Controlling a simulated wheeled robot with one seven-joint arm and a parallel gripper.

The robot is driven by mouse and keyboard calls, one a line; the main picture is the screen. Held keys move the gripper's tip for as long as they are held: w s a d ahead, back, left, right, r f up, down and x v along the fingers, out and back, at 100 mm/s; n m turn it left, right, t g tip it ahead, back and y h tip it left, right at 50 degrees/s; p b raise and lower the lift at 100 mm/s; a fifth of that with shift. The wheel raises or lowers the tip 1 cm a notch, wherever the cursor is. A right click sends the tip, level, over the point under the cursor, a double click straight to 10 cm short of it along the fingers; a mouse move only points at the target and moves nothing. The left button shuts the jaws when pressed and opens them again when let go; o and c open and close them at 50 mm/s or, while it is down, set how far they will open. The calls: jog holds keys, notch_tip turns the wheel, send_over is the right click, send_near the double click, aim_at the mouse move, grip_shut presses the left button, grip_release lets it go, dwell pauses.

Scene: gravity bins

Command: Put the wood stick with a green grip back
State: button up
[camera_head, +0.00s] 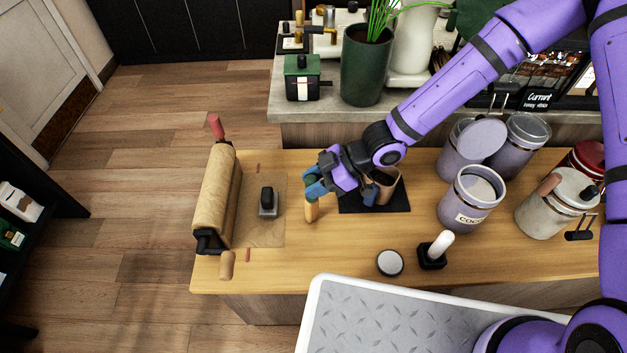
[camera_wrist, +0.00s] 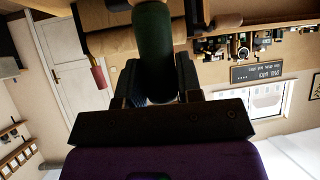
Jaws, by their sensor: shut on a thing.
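The wood stick (camera_head: 311,212) hangs down from my gripper (camera_head: 320,182) in the head view, with its pale wooden end low over the table. Its green grip (camera_wrist: 153,40) fills the space between my two fingers in the wrist view. My gripper is shut on the grip. In the head view the fingers cover most of the grip. A copper-brown cup (camera_head: 385,183) stands on a black mat (camera_head: 372,203) just right of the stick, partly hidden by my gripper. Whether the stick's tip touches the table is unclear.
A paper roll (camera_head: 217,197) on a holder and a small black-handled block (camera_head: 268,201) are to the left. Lidded canisters (camera_head: 470,198) stand to the right. A round lid (camera_head: 390,263) and a white-handled tool (camera_head: 435,249) are in front. The table between is clear.

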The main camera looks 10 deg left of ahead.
jog(key=shift+f, duration=0.25)
jog(key=o, duration=1.1)
jog(key=shift+d, duration=0.1)
jog(key=v, duration=1)
jog(key=shift+d+r, duration=0.25)
